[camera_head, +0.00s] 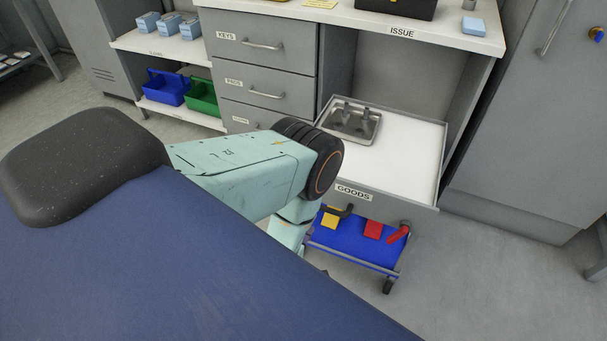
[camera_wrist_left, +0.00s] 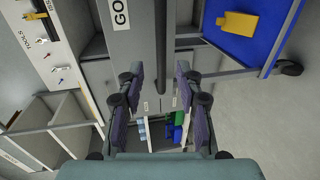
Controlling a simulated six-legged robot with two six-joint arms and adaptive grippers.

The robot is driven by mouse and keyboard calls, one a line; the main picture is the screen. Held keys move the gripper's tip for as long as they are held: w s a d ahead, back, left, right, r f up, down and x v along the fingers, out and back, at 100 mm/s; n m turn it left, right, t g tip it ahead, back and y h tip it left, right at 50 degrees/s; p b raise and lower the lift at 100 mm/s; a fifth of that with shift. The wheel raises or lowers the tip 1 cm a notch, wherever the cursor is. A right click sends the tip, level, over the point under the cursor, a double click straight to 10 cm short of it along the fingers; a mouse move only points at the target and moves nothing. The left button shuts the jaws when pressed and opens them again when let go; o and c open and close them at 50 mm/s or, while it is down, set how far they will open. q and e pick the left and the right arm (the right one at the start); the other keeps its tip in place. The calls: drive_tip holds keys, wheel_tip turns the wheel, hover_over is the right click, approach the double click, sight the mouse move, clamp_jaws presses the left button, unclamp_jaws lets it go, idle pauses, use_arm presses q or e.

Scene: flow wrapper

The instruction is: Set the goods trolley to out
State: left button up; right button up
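The goods trolley, with a grey front panel (camera_head: 385,205) labelled GOODS, stands out from the bay under the counter marked ISSUE. Its white top (camera_head: 405,150) and blue lower shelf (camera_head: 350,246) show in the head view. A dark handle (camera_head: 346,211) is on the front, partly hidden by my left arm. In the left wrist view, my left gripper (camera_wrist_left: 160,88) has its fingers apart. A dark upright bar (camera_wrist_left: 160,50) shows between and beyond the fingertips; I cannot tell whether they touch it. My arm hides this gripper in the head view. My right gripper is out of view.
A metal tray (camera_head: 350,124) with small parts sits on the trolley top. Yellow (camera_head: 330,219) and red (camera_head: 373,230) items lie on the lower shelf. Drawers (camera_head: 265,90) stand left of the bay and a grey cabinet (camera_head: 530,130) right. Floor before the cabinet is clear.

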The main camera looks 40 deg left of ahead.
use_arm(q)
drive_tip(key=shift+v, duration=1.45)
drive_tip(key=s+d+r+m+g+h, duration=0.1)
drive_tip(key=s+d+m+g+h, duration=0.1)
drive_tip(key=s+m+g, duration=0.5)
drive_tip(key=s+d+r+m+g+h, duration=0.1)
drive_tip(key=s+d+m+g+h, duration=0.1)
drive_tip(key=s+m+g, duration=0.6)
drive_tip(key=s+d+m, duration=0.1)
drive_tip(key=s+m, duration=0.4)
drive_tip(key=shift+s+r, duration=0.25)
drive_tip(key=shift+a, duration=0.1)
